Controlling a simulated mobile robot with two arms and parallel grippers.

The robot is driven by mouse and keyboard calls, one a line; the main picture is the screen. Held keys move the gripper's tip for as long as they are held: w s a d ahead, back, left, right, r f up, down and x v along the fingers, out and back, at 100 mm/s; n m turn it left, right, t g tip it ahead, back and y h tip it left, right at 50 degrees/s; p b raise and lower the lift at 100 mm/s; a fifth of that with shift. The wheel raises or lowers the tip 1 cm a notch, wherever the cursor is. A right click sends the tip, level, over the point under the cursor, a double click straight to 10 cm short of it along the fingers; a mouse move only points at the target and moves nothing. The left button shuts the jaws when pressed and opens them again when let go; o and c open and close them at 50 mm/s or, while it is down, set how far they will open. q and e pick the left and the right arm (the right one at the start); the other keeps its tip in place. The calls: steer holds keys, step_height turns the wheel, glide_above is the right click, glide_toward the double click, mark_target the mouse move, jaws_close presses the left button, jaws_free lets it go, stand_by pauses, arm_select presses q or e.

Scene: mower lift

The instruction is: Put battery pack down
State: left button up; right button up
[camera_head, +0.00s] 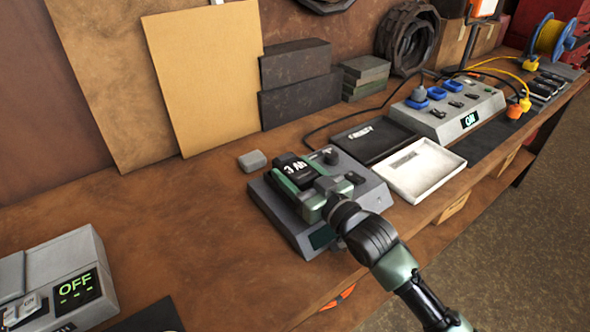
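The battery pack (296,170) is a black and green block marked "3 Ah". It is at the top of a grey device (292,231) with a dark display and a black knob. My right gripper (315,190) reaches in from the lower right and is at the near end of the pack, its jaws closed about it. The gripper hides part of the pack and of the device top, so I cannot tell whether the pack's underside touches the device. My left gripper is not in view.
A black tray (362,143) and a white tray (440,165) lie right of the device. A grey console (474,103) reading "ON" stands behind them. A small grey block (253,160) is behind left. A unit reading "OFF" (68,262) stands front left; bench between is clear.

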steer(key=shift+o, duration=0.7)
steer(key=shift+r, duration=0.1)
steer(key=shift+r, duration=0.2)
steer(key=v, duration=1.2)
steer(key=shift+b, duration=0.3)
